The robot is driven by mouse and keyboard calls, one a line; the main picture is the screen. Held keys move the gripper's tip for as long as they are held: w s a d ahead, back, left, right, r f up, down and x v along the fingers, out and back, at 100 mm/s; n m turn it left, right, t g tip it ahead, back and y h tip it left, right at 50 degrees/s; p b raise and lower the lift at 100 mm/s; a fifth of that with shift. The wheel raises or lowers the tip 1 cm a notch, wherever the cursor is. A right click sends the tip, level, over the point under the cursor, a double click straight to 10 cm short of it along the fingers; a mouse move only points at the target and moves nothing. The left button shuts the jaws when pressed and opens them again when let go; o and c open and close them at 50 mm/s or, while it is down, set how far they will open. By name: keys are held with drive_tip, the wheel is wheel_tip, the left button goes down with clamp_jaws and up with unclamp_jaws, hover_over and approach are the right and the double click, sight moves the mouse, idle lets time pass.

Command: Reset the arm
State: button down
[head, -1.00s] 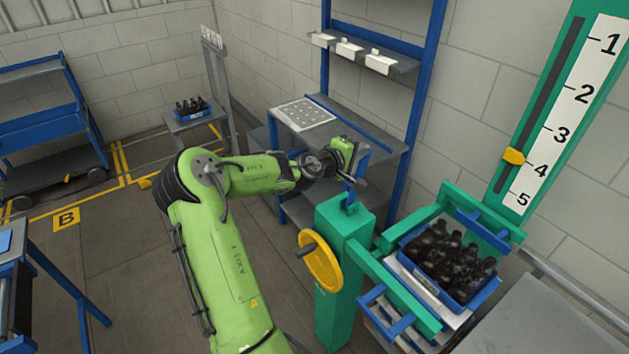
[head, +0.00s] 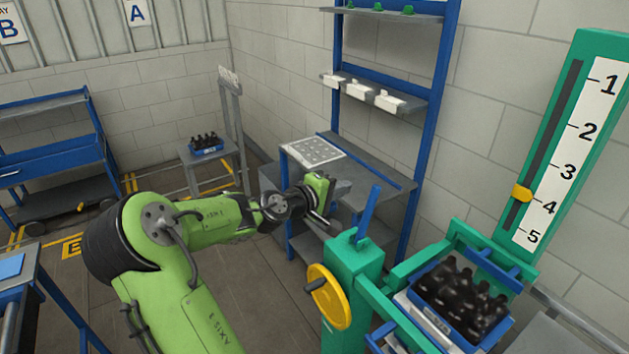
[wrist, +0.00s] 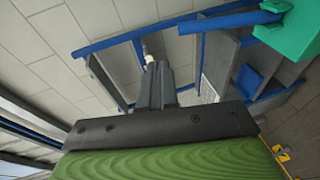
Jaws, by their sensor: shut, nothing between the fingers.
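My green arm reaches across the middle of the head view. My gripper (head: 322,218) is at its end, in front of the grey and blue rack and to the left of the green post's blue lever (head: 367,211). In the wrist view my gripper (wrist: 155,68) shows its dark fingers together, with nothing between them. The fingers are small and partly hidden in the head view. The gripper appears apart from the lever.
A green stand with a yellow handwheel (head: 329,297) and numbered scale (head: 570,165) is at right. It holds a blue crate (head: 447,329) of dark bottles. A perforated white board (head: 313,151) lies on the rack. Another bottle crate (head: 207,151) sits on a far stool (head: 203,163).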

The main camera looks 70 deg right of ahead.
drive_tip(key=shift+a, duration=0.2)
drive_tip(key=w+a+f+t+y+b, duration=0.1)
drive_tip(key=w+a+f+t+y, duration=0.35)
drive_tip(key=w+a, duration=0.5)
drive_tip(key=w+a+f+t+y+b, duration=0.1)
drive_tip(key=w+a+f+t+y, duration=0.2)
drive_tip(key=w+a+t, duration=0.6)
drive_tip(key=a+r+n+y, duration=0.3)
drive_tip(key=a+n+y, duration=0.15)
drive_tip(key=a, duration=1.85)
drive_tip(key=s+a+n+y+b, duration=0.1)
drive_tip(key=s+a+n, duration=0.1)
drive_tip(key=s+a, duration=0.4)
drive_tip(key=shift+a+r, duration=0.2)
drive_tip(key=shift+a, duration=0.4)
